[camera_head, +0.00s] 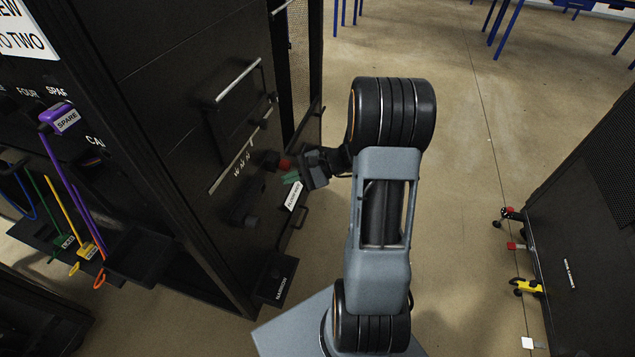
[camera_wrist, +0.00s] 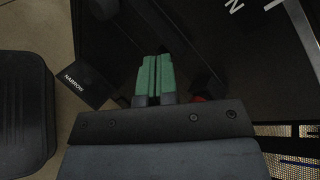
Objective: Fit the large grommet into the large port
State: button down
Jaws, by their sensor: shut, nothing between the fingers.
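My gripper (camera_head: 292,178) is at the front face of the black rack, low on its right part. In the wrist view its two green fingers (camera_wrist: 153,80) are together with nothing between them. A black block-like fitting with a round knob (camera_head: 251,220) sits on the rack face left of and below the gripper. A red part (camera_head: 285,164) shows just beside the gripper, and a bit of red shows behind the right finger in the wrist view (camera_wrist: 197,99). I cannot pick out the large grommet or the large port for sure; the dark panel hides detail.
A black box labelled NARROW (camera_head: 278,280) juts from the rack's foot. Handles (camera_head: 238,80) stand out from the rack face. Coloured cables (camera_head: 62,190) hang at the left. Another black cabinet (camera_head: 570,240) with coloured fittings stands at the right. Open floor (camera_head: 460,200) lies between.

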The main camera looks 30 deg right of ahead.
aim_at(290, 167)
jog(key=w+d+f+m+t+b, duration=0.2)
jog(key=w+d+f+m+t, duration=0.2)
jog(key=d+f+m+t, duration=0.45)
jog(key=shift+n+g+h, duration=0.35)
jog(key=shift+n+h, duration=0.15)
jog(key=shift+n, duration=0.45)
jog(key=shift+w+a+r, duration=0.2)
jog(key=shift+w+a, duration=0.2)
jog(key=shift+w, duration=0.3)
jog(key=shift+w+a+r, duration=0.25)
jog(key=shift+w+a, duration=0.15)
jog(key=shift+w, duration=0.35)
jog(key=shift+w+a+r, duration=0.2)
jog(key=shift+w+a, duration=0.2)
jog(key=shift+w, duration=0.3)
jog(key=shift+w+a, duration=0.2)
jog(key=shift+w, duration=0.05)
jog(key=v, duration=1.6)
jog(key=shift+p, duration=0.45)
